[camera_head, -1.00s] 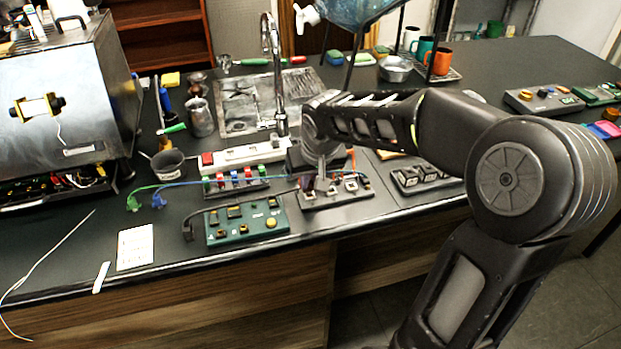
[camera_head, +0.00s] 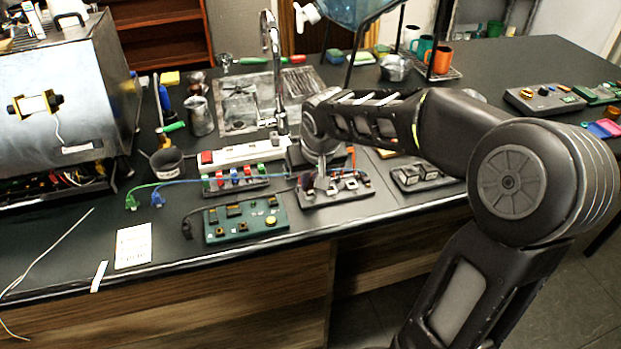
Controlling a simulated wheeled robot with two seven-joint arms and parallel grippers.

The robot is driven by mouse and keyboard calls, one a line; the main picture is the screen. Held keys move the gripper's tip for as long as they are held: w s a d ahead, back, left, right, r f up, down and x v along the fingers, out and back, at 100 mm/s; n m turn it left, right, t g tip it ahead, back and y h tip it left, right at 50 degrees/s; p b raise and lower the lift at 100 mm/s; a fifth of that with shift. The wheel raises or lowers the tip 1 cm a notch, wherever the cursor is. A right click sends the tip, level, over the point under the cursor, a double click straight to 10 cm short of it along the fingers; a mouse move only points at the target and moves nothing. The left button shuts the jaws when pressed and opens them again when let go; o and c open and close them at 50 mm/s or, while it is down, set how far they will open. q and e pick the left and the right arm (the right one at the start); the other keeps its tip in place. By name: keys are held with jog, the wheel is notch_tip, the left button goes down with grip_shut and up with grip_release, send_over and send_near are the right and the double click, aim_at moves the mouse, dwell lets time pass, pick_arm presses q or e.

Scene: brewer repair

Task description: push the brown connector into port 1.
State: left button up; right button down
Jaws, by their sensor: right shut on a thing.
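My right arm comes in from the right, and its gripper (camera_head: 319,174) points down over the left part of a dark port board (camera_head: 345,196). The gripper is shut on the brown connector (camera_head: 307,184), a small dark brown piece low at its fingertips. The connector is at or just above the board's left end. I cannot tell whether it is seated in a port, and the port under it is hidden. Light square sockets show on the board to the right of the gripper. My left gripper is out of view.
A green box with yellow buttons (camera_head: 246,222) stands left of the board. Behind it are a rack of coloured plugs (camera_head: 234,181) and a white power strip (camera_head: 240,155). A dark switch block (camera_head: 420,177) sits to the right. Blue and green cables lie at left.

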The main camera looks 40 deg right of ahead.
jog(key=shift+f+b, duration=0.6)
jog(key=shift+b, duration=0.45)
dwell(1.7)
jog(key=c, duration=1.3)
grip_release()
jog(key=shift+c, duration=0.2)
jog(key=shift+r, duration=0.1)
jog(key=v, duration=0.7)
jog(key=shift+r+b, duration=0.25)
jog(key=shift+b, duration=0.05)
jog(key=shift+s+a, duration=0.1)
jog(key=shift+s, duration=0.05)
